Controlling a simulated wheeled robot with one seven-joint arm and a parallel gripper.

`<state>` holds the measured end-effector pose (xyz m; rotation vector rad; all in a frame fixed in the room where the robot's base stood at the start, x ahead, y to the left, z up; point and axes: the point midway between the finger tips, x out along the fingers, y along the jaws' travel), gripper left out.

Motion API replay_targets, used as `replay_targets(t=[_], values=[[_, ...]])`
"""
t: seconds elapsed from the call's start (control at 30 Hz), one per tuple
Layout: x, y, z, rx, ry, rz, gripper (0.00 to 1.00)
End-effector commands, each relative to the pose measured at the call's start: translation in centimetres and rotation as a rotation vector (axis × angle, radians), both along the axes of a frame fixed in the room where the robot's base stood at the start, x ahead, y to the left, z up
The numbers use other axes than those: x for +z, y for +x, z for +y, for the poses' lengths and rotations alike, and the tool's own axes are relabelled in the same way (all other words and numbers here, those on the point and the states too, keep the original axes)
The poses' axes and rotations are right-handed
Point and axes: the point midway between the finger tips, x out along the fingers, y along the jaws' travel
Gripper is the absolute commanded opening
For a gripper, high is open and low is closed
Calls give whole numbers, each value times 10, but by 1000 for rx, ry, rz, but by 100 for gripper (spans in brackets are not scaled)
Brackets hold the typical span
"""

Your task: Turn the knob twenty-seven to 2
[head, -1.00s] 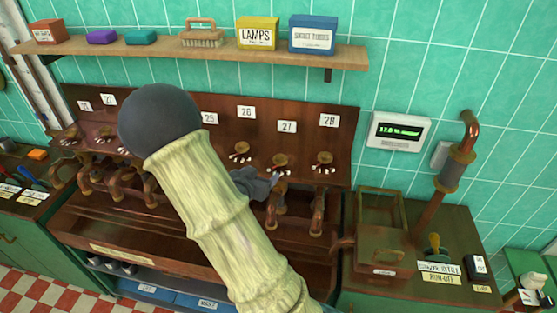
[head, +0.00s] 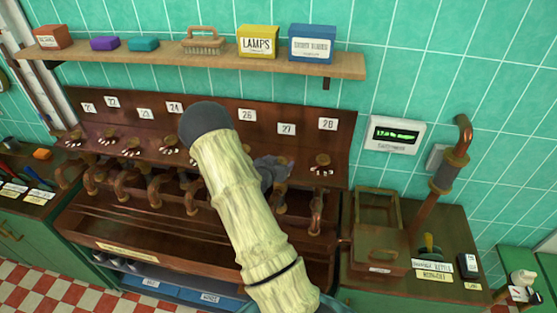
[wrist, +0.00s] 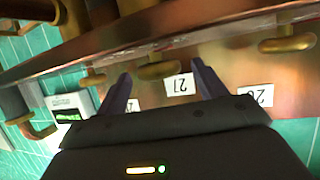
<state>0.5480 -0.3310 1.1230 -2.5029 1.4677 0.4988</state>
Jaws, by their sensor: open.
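The label 27 (head: 287,129) is a white card on the dark copper-brown panel, between labels 26 and 28. In the head view the knob below it is mostly hidden by my gripper (head: 272,170). In the wrist view, turned upside down, label 27 (wrist: 179,86) shows between my two dark fingers. A brass knob (wrist: 157,71), knob twenty-seven by its place, lies between the fingertips. My gripper (wrist: 163,80) is open around or just in front of it; contact cannot be told. The knob's setting cannot be read.
Other brass knobs line the panel, with knob 28 (head: 321,160) close on the right. Curved copper taps (head: 316,213) hang below. A shelf (head: 200,62) with boxes and a brush runs above. A kettle run-off counter (head: 455,235) stands right.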

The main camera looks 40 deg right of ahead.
Motion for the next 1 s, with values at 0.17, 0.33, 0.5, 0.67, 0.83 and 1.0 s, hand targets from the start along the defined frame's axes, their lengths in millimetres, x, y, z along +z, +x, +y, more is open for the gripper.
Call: replay_targets(t=[0.17,0.33,0.5,0.67,0.83,1.0], values=[[-2,1,-2,0,0,0,70],[-1,1,-2,0,0,0,64],[-1,1,-2,0,0,0,31],[-1,1,-2,1,0,0,25],[-2,1,-2,14,0,0,25],[-4,0,-3,49,1,-1,25]])
